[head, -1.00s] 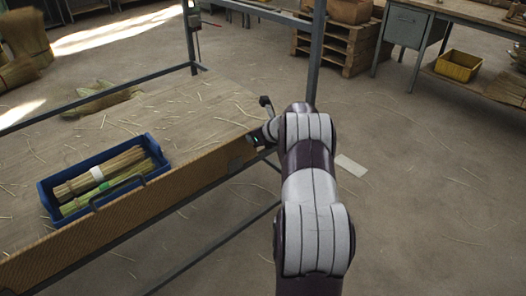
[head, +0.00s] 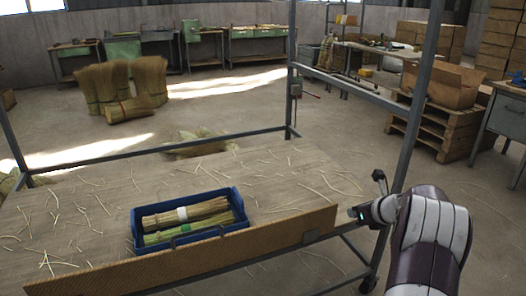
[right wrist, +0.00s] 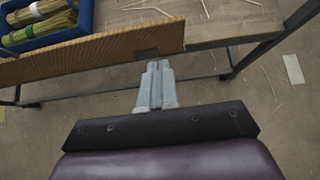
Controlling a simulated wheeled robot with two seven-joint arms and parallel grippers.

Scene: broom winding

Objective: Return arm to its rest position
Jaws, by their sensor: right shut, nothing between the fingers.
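My right arm comes in at the lower right of the head view. I cannot tell whether the fingertips touch the board. My left gripper is not in view.
A blue bin (head: 190,238) with tied straw bundles (head: 186,213) sits on the straw-strewn table (head: 90,225), behind the front board (head: 215,258). A metal frame post (head: 418,105) rises near my right arm. Open floor lies to the right.

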